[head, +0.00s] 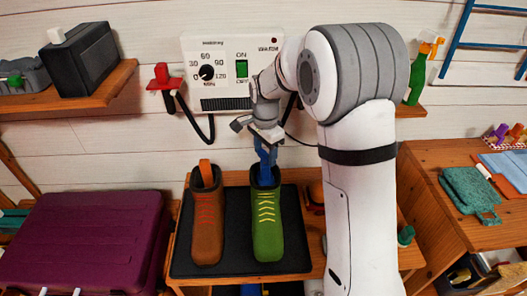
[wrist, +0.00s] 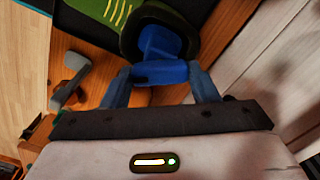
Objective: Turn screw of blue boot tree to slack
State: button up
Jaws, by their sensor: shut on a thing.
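A green boot (head: 267,232) with yellow laces stands upright on a dark mat (head: 237,240). The blue boot tree (head: 265,172) sticks up out of its opening. My gripper (head: 265,142) is above the boot, pointing down, with its fingers at the top of the boot tree. In the wrist view the boot tree (wrist: 160,42) rises from the dark collar of the green boot (wrist: 112,12). There my gripper (wrist: 160,74) is shut on the blue screw end (wrist: 158,74), one finger on each side. Whether the screw is tight or slack cannot be seen.
A brown boot (head: 207,230) with an orange tab stands left of the green one. A white control box (head: 222,88) with a dial and green switch hangs behind my gripper. A purple case (head: 85,240) lies left; a wooden side table (head: 437,200) stands right.

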aim_at(265, 154)
jog(key=n, duration=0.5)
jog(key=shift+n, duration=0.3)
jog(key=n, duration=0.5)
jog(key=shift+n, duration=0.3)
jog(key=o, duration=1)
jog(key=shift+r, duration=0.1)
notch_tip(265, 154, up, 8)
jog(key=shift+f, duration=0.15)
